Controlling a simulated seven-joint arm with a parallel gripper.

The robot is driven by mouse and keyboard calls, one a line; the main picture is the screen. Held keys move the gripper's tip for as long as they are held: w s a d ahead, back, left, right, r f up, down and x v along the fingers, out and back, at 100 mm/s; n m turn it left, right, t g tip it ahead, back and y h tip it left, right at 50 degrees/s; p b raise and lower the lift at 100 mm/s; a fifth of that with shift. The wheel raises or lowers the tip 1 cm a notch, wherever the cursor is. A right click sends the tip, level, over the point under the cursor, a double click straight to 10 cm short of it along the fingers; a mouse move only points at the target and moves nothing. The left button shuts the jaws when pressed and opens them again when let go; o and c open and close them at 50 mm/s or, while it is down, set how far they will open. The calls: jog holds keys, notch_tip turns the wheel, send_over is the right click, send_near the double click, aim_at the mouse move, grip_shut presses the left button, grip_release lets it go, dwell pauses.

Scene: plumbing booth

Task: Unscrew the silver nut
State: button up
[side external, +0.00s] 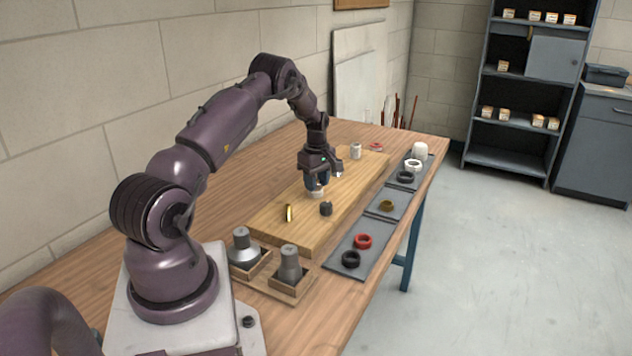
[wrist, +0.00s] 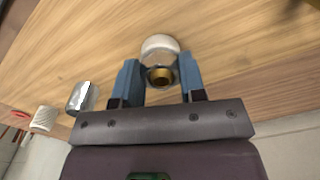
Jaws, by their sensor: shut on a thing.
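My gripper (side external: 317,186) is over the wooden board (side external: 262,222), fingers pointing down at a small upright pale fitting (side external: 317,194). In the wrist view my gripper (wrist: 160,82) has its two blue fingers on either side of this fitting. There it shows a white rounded part (wrist: 160,43), a shiny silver nut (wrist: 157,60) and a round brass end (wrist: 162,76). The fingers are shut on the silver nut; the exact contact is partly hidden. Another silver fitting (side external: 355,151) stands farther back on the board, and it also shows in the wrist view (wrist: 80,97).
A brass piece (side external: 289,213) and a dark fitting (side external: 326,209) stand on the board near my gripper. Grey mats (side external: 345,252) with several rings line the right edge. The wall is behind.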

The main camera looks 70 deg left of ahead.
jog(key=n, duration=0.6)
jog(key=shift+w+r, duration=0.15)
jog(key=n, duration=0.6)
jog(key=shift+a+r+n, duration=0.1)
jog(key=shift+a+n, duration=0.1)
jog(key=shift+n, duration=0.2)
jog(key=o, duration=1.6)
jog(key=shift+r, duration=2.5)
jog(key=shift+c, duration=0.4)
